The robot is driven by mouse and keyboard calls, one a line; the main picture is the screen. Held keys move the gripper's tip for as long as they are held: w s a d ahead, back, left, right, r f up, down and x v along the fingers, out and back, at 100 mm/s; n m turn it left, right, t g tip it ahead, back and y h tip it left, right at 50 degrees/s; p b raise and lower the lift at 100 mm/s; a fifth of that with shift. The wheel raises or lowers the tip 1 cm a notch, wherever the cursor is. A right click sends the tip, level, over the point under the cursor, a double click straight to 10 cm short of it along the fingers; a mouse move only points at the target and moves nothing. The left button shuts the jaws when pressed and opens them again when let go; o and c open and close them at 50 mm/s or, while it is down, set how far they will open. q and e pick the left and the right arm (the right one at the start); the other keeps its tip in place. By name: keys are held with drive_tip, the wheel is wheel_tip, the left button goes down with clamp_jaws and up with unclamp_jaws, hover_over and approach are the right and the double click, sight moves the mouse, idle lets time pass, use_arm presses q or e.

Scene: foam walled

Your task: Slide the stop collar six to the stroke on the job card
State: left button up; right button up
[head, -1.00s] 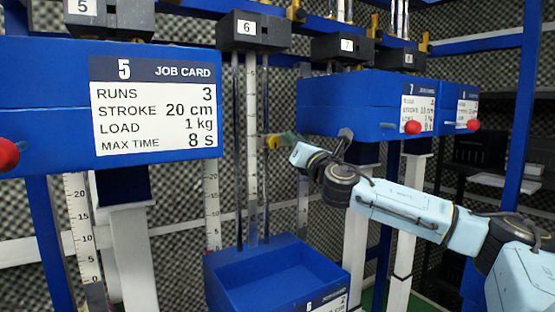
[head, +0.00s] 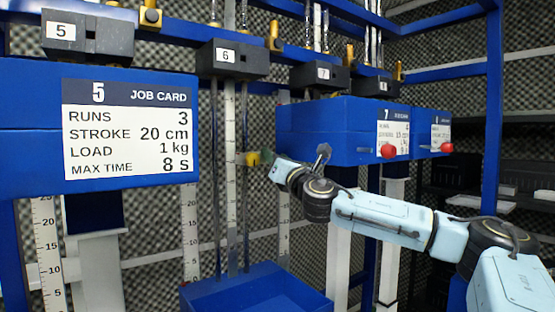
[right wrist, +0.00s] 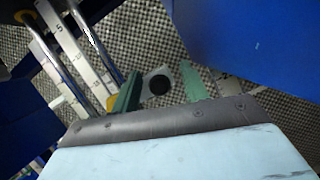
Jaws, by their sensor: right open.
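The yellow stop collar (head: 253,159) is at the upright scale (head: 231,160) and rods under the block labelled 6 (head: 225,55). My right gripper (head: 268,156) is beside the collar, its fingers small and partly hidden. In the right wrist view its two green fingers (right wrist: 160,88) are apart, with a dark round knob (right wrist: 159,84) showing between them. I cannot tell whether they touch it. A bit of yellow (right wrist: 112,102) shows beside the left finger. Station six's job card is out of view. My left gripper is not in view.
A blue box with job card 5 (head: 128,130), reading stroke 20 cm, stands at left. Blue box 7 (head: 325,130) with a red knob (head: 388,151) stands just above and behind my right gripper. A blue tray (head: 255,285) is below the rods.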

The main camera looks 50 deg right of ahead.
drive_tip(key=shift+s+a+f+b, duration=0.1)
drive_tip(key=shift+s+f+b, duration=0.1)
drive_tip(key=shift+b, duration=0.35)
drive_tip(key=b+v, duration=0.9)
drive_tip(key=v, duration=0.4)
drive_tip(key=shift+b, duration=0.35)
drive_tip(key=shift+w, duration=0.1)
drive_tip(key=shift+c, duration=0.4)
